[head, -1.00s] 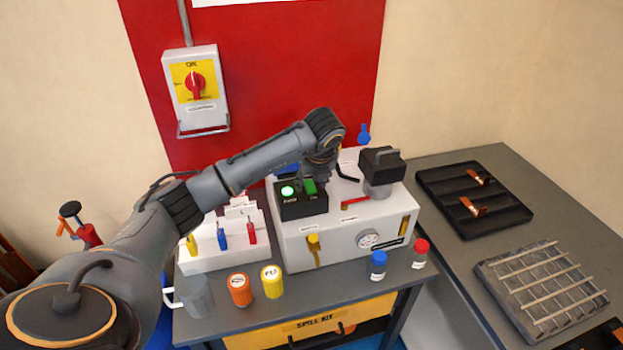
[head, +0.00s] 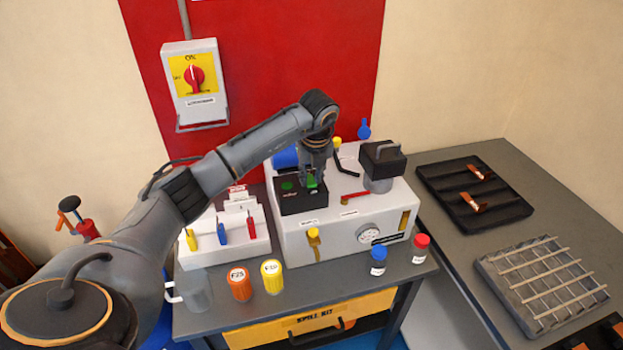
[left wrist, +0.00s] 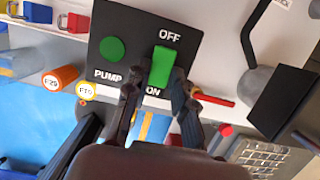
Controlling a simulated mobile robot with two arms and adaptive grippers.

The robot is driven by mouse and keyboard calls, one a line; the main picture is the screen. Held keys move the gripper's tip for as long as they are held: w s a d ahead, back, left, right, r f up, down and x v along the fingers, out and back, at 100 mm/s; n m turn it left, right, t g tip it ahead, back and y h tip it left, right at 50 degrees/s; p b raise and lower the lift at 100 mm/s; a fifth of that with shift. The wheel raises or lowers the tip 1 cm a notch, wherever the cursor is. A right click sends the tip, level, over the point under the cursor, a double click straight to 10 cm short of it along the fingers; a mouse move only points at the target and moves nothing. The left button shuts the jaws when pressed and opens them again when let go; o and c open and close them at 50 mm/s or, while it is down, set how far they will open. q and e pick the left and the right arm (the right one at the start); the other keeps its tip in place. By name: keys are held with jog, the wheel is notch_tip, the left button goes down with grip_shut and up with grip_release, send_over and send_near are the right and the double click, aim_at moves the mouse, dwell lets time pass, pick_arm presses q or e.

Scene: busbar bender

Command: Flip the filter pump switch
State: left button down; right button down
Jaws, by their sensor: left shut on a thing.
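The filter pump switch is a green lever (left wrist: 161,67) on a black panel (head: 287,197) marked PUMP, with OFF and ON labels; the lever also shows in the head view (head: 311,181). A round green lamp (left wrist: 112,50) sits beside it and looks dark, unlit. The panel is on the white pump unit (head: 345,225). My left gripper (left wrist: 155,92) is over the panel, shut on the switch lever, with a finger on each side of its lower end. The fingers partly cover the panel's lower edge and the ON label. My right gripper is not in view.
A red-handled valve (head: 355,195), a black-capped filter (head: 382,163) and a bent black rod (head: 345,165) stand close right of the gripper. Orange (head: 239,285) and yellow (head: 272,277) containers stand in front. A rack with tags (head: 222,250) is at left.

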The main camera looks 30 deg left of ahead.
aim_at(312, 184)
pick_arm(q)
jog(key=shift+w+a+r+g+h, duration=0.1)
jog(key=shift+w+a+g+h, duration=0.1)
jog(key=shift+g+h, duration=0.35)
jog(key=c, duration=1.1)
grip_release()
jog(key=r, duration=0.8)
jog(key=d+r, duration=0.1)
jog(key=r, duration=0.3)
jog(key=shift+s, duration=0.4)
